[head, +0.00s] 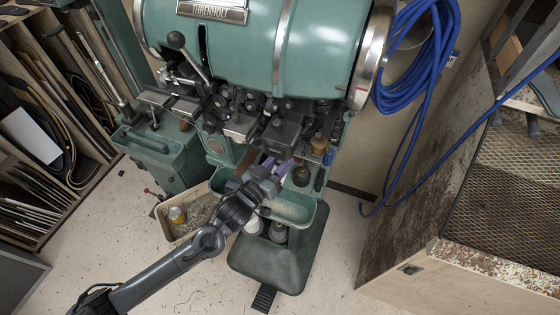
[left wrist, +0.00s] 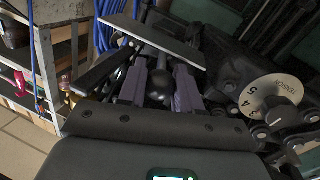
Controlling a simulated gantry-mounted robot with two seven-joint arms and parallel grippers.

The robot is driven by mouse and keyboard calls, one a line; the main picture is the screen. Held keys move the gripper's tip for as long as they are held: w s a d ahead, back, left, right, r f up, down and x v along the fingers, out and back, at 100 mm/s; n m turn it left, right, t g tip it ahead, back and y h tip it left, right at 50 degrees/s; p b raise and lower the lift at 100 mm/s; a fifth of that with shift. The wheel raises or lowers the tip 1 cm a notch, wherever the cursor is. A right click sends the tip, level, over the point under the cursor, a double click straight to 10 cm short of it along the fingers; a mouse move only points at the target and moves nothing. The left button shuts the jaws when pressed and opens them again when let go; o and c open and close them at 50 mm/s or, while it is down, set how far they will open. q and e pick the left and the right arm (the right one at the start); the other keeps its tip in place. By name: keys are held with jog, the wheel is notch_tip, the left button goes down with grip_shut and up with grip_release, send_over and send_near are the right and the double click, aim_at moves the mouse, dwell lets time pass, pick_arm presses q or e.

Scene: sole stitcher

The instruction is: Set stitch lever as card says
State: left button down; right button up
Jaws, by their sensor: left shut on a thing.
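My left gripper (head: 284,167) reaches from the lower left to the front of the green stitching machine (head: 240,50), below its head. In the left wrist view, its two purple-grey fingers (left wrist: 159,92) are shut on a dark ball knob (left wrist: 160,84), which looks like the end of a lever. The rest of that lever is mostly hidden. A pale numbered dial (left wrist: 270,97) sits to the right of the fingers; 3, 4 and 5 are readable. No card with readable settings is seen. My right gripper is not in view.
Another lever with a dark ball knob (head: 176,40) stands at the machine's upper left. Blue hose (head: 425,45) hangs at right, beside a worn cabinet (head: 440,190). A shelf rack (head: 45,130) stands left.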

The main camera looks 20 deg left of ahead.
pick_arm(q)
jog(key=shift+d, duration=0.1)
jog(key=d+n+y, duration=0.2)
jog(key=d+y, duration=0.1)
jog(key=d+n+y+p, duration=0.1)
jog(key=d+n+y, duration=0.1)
jog(key=y, duration=0.1)
jog(key=shift+d+f+t, duration=0.15)
jog(key=shift+d+t, duration=0.15)
jog(key=shift+d, duration=0.1)
jog(key=c, duration=0.8)
grip_release()
jog(key=s, duration=0.7)
jog(key=s+d, duration=0.1)
jog(key=s, duration=0.2)
jog(key=shift+s, duration=0.4)
